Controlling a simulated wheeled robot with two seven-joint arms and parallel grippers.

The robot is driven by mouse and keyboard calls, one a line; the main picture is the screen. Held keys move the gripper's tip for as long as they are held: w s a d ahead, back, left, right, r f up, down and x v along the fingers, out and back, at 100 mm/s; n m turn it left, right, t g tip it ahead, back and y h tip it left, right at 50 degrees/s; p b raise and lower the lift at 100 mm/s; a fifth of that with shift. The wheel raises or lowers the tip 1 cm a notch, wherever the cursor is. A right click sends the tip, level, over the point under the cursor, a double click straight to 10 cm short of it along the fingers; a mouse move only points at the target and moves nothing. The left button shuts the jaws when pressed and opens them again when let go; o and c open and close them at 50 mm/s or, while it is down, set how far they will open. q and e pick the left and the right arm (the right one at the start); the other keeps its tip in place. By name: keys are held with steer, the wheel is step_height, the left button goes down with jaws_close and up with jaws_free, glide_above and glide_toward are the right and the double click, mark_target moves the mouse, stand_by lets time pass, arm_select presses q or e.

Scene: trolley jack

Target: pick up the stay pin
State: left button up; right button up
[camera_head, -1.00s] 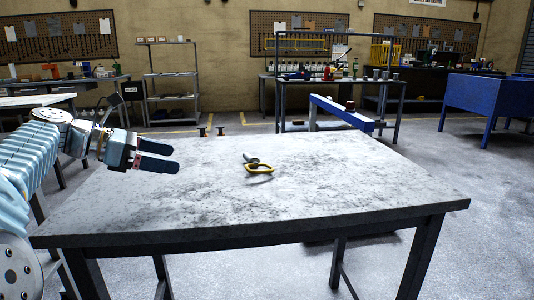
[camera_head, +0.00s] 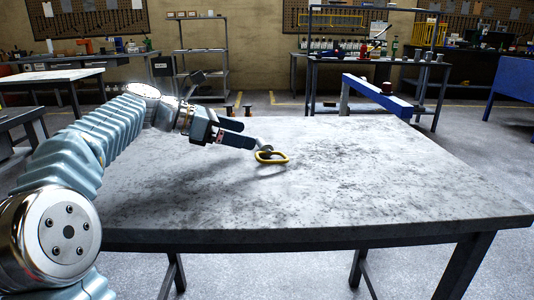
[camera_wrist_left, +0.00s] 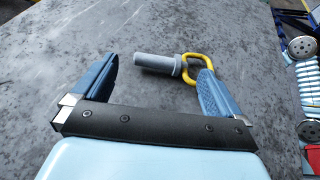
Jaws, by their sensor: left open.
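The stay pin (camera_head: 271,156) lies on the grey worktable (camera_head: 330,200), with a grey shank and a yellow loop handle. In the left wrist view the stay pin (camera_wrist_left: 160,64) lies just beyond the fingertips, its shank pointing left and its yellow loop partly behind the right-hand finger. My left gripper (camera_head: 249,133) is open and empty, just left of the pin in the head view. In the left wrist view my left gripper (camera_wrist_left: 155,78) has its two blue fingers wide apart, with bare tabletop between them. My right gripper is not in view.
Two small dark posts (camera_head: 238,109) show beyond the far left edge. Most of the tabletop right of the pin is clear. Shelves and benches stand well back.

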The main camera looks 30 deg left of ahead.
mark_target(266, 151)
arm_select(q)
steer(key=b+x, duration=0.1)
steer(key=x, duration=0.4)
steer(key=shift+s+d+f, duration=0.1)
steer(key=shift+s+d, duration=0.05)
steer(key=shift+d, duration=0.05)
steer(key=c, duration=1.1)
